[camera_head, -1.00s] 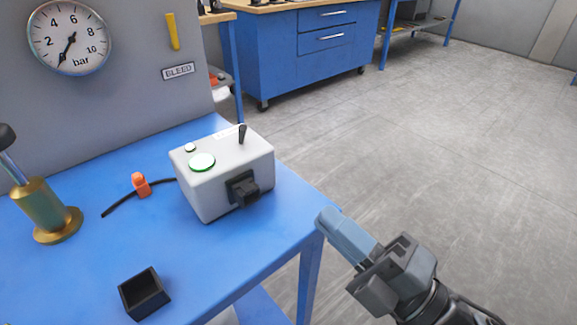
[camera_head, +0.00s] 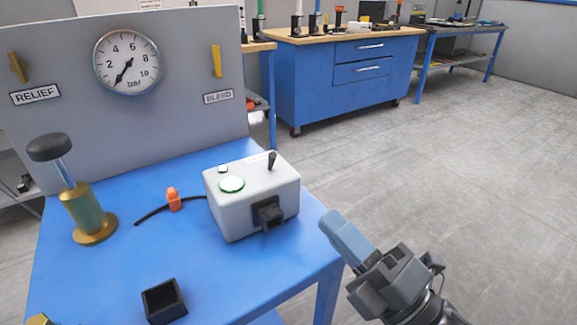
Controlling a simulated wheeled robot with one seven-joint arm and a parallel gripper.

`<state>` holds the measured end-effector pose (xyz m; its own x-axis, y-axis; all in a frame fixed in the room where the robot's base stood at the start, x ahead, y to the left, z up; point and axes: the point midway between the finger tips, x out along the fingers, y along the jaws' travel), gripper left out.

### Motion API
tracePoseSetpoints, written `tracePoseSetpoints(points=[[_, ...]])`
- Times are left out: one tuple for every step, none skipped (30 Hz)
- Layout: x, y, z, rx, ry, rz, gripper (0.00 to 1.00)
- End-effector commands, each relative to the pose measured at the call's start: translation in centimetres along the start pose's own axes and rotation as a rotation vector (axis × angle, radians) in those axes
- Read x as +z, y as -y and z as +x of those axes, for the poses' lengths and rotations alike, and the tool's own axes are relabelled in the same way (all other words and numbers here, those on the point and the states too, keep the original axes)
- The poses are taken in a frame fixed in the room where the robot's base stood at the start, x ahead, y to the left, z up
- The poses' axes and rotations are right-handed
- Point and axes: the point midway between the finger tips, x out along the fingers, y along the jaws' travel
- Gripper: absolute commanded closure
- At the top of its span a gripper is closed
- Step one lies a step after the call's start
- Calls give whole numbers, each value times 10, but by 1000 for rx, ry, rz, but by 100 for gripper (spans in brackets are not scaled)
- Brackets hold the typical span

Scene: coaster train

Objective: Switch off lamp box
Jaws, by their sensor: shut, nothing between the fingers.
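The lamp box (camera_head: 236,212) is a pale grey box on the blue table. Its top carries a round green-rimmed lamp (camera_head: 232,184), a small pale button or light (camera_head: 222,169) and a black toggle lever (camera_head: 272,160) near the back right. A black socket or plug (camera_head: 268,214) sits on its front face. My gripper (camera_head: 330,220) is shut and empty, to the right of the box, beside the table's right edge. It is apart from the box and points up and left.
The blue table (camera_head: 215,275) also holds a brass cylinder with a dark knob (camera_head: 88,212), an orange clip on a black cable (camera_head: 174,200) and an open black tray (camera_head: 182,306). A grey panel with a gauge (camera_head: 126,62) stands behind. Floor to the right is clear.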

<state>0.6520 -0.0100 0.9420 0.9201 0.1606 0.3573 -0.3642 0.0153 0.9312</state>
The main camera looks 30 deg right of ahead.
Motion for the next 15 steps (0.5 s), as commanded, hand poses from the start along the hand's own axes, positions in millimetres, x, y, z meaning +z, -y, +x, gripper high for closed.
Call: tracePoseSetpoints(points=[[0, -5, 12, 4, -2, 1, 100], [-1, -5, 18, 5, -3, 1, 100], [0, -5, 25, 3, -1, 1, 100], [0, -5, 31, 3, -2, 1, 100], [0, -6, 37, 4, -3, 1, 100], [0, -6, 44, 4, -2, 2, 100], [0, -5, 50, 3, -1, 1, 100], [0, -5, 55, 3, -2, 1, 100], [0, -5, 62, 3, -2, 2, 100], [0, -5, 67, 3, -2, 1, 100], [0, -5, 72, 3, -1, 1, 100], [0, -5, 78, 2, 0, 2, 100], [0, -4, 82, 2, 0, 2, 100], [0, -4, 86, 2, 0, 1, 100], [0, -4, 90, 2, 0, 1, 100]])
